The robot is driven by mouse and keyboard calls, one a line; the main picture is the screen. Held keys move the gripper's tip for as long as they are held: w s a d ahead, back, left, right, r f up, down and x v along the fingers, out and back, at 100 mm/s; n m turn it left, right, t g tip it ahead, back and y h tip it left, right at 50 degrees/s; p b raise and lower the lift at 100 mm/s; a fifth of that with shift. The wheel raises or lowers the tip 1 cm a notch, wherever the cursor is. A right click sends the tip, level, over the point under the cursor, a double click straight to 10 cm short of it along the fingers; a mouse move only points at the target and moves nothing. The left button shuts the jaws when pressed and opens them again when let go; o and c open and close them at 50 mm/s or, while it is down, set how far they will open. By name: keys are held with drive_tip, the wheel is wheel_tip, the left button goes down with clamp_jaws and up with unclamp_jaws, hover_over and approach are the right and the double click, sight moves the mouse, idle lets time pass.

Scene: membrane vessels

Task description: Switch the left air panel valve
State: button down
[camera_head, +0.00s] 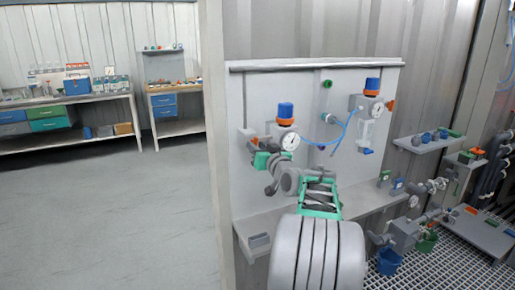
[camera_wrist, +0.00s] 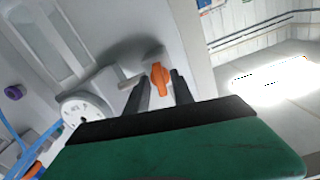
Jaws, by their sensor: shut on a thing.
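The air panel (camera_head: 345,90) stands ahead with two regulator sets. The left set has a blue-and-orange cap (camera_head: 286,112) and a round white gauge (camera_head: 290,141). Its small orange valve handle (camera_head: 255,140) is at the left side. In the wrist view the orange handle (camera_wrist: 160,80) sits between the two dark fingers of my gripper (camera_wrist: 158,84). My gripper is shut on it. In the head view my gripper (camera_head: 254,147) is at the left set, and its fingertips are hard to make out. My arm hides part of the panel's lower area.
A right regulator set (camera_head: 372,87) with its own gauge is joined by a blue hose (camera_head: 345,130). A ledge (camera_head: 345,203) runs below the panel. Open floor (camera_head: 110,205) lies to the left, with workbenches (camera_head: 70,98) behind.

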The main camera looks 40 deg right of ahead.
drive_tip(key=shift+m, duration=0.3)
drive_tip(key=shift+m+p, duration=2.15)
drive_tip(key=shift+m, duration=5.35)
drive_tip(key=shift+f, duration=0.1)
drive_tip(key=c, duration=1.5)
unclamp_jaws()
drive_tip(key=shift+o, duration=0.2)
drive_tip(key=shift+s, duration=0.1)
